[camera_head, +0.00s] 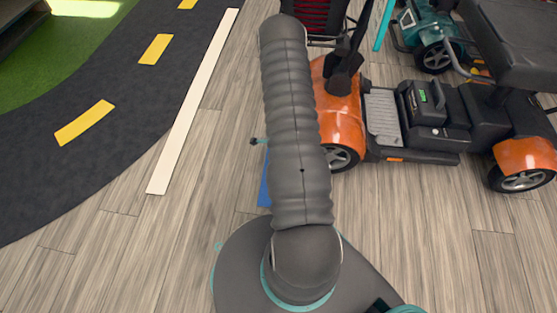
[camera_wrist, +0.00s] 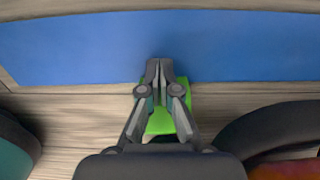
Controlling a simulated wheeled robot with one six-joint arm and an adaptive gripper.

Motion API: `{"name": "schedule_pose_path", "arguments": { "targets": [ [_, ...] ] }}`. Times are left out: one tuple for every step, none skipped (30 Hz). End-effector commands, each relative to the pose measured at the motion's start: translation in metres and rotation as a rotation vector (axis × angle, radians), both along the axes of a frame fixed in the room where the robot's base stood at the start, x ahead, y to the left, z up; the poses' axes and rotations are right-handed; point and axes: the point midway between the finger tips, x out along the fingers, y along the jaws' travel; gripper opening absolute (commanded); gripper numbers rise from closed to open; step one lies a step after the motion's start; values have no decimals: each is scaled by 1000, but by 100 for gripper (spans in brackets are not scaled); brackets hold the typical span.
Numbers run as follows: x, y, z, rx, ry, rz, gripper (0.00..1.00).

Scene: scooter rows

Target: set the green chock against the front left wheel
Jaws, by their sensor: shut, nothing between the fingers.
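The green chock (camera_wrist: 160,124) lies on the wood floor below my gripper (camera_wrist: 160,66) in the wrist view. My gripper is shut, with its fingers over the chock and partly covering it. The fingertips reach over the edge of the blue strip (camera_wrist: 70,50). A black tyre (camera_wrist: 262,124) stands to the right of the chock, with floor showing between them. In the head view, the orange scooter (camera_head: 341,115) has a wheel (camera_head: 342,158) just right of my arm. The chock and most of my gripper are hidden behind my arm there.
The blue strip also shows partly beside my arm in the head view (camera_head: 264,185). The scooter's other near wheel (camera_head: 522,178) is at the right. A teal scooter (camera_head: 432,50) stands behind. A white line (camera_head: 195,100) and dark road (camera_head: 90,120) lie left. Floor in front is clear.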

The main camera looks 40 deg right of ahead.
Motion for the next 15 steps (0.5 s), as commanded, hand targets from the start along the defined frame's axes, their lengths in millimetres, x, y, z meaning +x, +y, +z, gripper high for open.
{"name": "schedule_pose_path", "arguments": {
  "targets": [
    [2,2,0,0,0,1,0],
    [3,4,-1,0,0,1,0],
    [5,6,-1,0,0,0,0],
    [6,8,-1,0,0,-1,0],
    [8,11,-1,0,0,0,0],
    [12,15,-2,0,0,-1,0],
    [14,19,-2,0,0,-3,0],
    [17,22,-2,-1,-1,-4,0],
    [19,23,6,-1,-3,-7,0],
    [18,21,16,-2,-4,-10,0],
    [17,21,23,-2,-4,-11,0],
    [17,21,31,-2,-4,-10,0],
    [18,22,38,-2,-4,-9,0],
    [18,23,44,-1,-3,-6,0],
    [19,25,52,-1,-2,-3,0]
  ]
}}
